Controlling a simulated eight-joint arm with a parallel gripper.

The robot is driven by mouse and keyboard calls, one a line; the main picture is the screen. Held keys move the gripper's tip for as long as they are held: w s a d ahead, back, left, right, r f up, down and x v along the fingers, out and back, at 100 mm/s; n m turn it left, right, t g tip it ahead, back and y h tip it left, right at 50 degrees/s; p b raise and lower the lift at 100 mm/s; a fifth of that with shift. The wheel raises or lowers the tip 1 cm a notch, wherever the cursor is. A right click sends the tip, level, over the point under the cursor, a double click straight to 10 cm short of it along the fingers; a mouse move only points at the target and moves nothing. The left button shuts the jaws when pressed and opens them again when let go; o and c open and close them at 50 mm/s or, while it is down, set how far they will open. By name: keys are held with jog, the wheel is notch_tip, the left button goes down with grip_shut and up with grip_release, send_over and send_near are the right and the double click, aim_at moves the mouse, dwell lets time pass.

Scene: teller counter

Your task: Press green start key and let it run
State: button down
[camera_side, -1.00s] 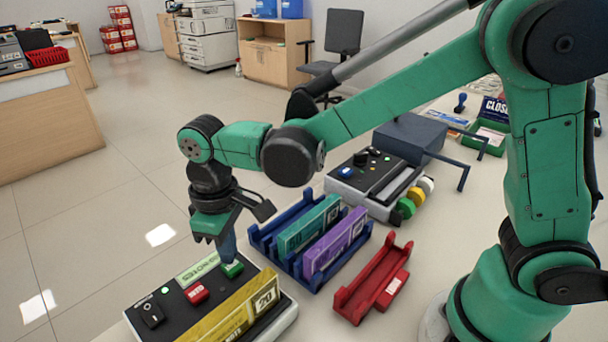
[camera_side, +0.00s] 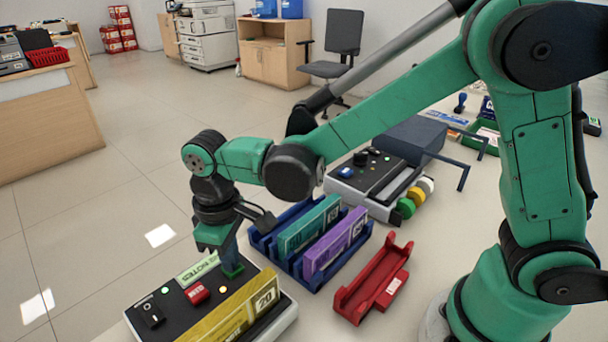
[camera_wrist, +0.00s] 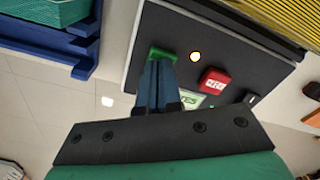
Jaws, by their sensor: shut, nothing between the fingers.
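The machine with the black control panel (camera_side: 150,289) stands at the lower left of the side view, with a yellow banded note bundle (camera_side: 240,305) along its front. My gripper (camera_side: 232,270) is shut and empty, pointing down at the panel. Its fingertips touch the green key, which they mostly cover in the side view. In the wrist view the green key (camera_wrist: 161,53) shows around the closed fingertips. A red key (camera_side: 196,293) lies beside it, with a black rocker switch (camera_side: 151,314) farther left.
A blue rack (camera_side: 288,262) holds teal and purple bundles just right of the panel. A red tray (camera_side: 372,283) lies farther right. Behind stands another machine (camera_side: 372,178) with coloured rolls. The floor left of the counter is open.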

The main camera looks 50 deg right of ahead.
jog(key=shift+r, duration=0.1)
notch_tip(320, 180, up, 9)
dwell(0.8)
jog(key=shift+d, duration=0.1)
jog(key=s+d+m+t, duration=0.2)
jog(key=d+m+t, duration=0.1)
jog(key=d, duration=0.4)
jog(key=s+d+f+m+t, duration=0.1)
jog(key=s+d+m+t, duration=0.2)
jog(key=d, duration=0.4)
jog(key=shift+s+d+f+t, duration=0.15)
jog(key=shift+s+d+t, duration=0.15)
jog(key=shift+t, duration=0.3)
dwell(2.5)
